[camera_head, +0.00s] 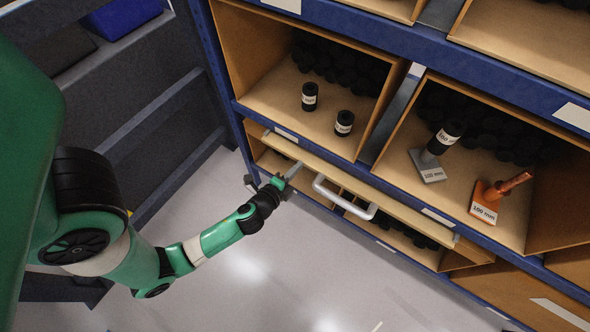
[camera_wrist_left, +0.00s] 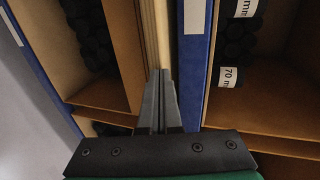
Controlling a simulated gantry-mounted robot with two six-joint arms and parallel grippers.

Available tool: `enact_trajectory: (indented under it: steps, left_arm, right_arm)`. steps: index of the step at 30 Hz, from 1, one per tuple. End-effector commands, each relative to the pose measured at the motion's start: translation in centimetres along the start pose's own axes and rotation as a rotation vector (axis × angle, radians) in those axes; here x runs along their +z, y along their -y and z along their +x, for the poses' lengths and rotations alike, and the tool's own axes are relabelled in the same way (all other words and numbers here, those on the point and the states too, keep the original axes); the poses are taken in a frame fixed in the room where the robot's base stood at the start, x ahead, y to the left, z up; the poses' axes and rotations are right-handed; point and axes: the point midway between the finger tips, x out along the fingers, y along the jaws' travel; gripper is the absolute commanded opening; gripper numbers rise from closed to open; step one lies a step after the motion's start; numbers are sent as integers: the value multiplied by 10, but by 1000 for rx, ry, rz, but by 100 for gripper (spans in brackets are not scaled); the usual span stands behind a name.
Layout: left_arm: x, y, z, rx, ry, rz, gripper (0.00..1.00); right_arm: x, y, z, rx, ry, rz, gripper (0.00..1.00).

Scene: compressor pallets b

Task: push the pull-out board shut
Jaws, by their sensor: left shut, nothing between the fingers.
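The pull-out board (camera_head: 385,204) is a long pale wooden board under the blue shelf rail, with a white bar handle (camera_head: 345,203) on its front. It appears to stick out a little from the rail. My left gripper (camera_head: 294,170) is shut and empty, with its fingertips at the board's front edge, left of the handle. In the left wrist view the shut fingers (camera_wrist_left: 162,82) point at the board's narrow edge (camera_wrist_left: 161,35); whether they touch it I cannot tell. My right gripper is not in view.
More bins with black parts lie below the board. The grey floor (camera_head: 290,280) in front is clear.

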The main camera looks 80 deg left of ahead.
Motion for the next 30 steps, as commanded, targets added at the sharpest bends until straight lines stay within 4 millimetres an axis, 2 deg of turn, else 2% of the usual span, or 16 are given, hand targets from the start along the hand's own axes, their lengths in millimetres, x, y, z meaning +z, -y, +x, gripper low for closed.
enact_trajectory:
  steps: [11,14,23,30]
  left_arm:
    - [0,1,2,0,0,0,0]
    - [-1,3,8,0,0,0,0]
    - [0,15,43,-1,0,-1,0]
    - [-1,13,43,0,-1,1,0]
  right_arm:
    - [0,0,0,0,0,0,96]
    - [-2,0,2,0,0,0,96]
    - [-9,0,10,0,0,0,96]
    - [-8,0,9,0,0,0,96]
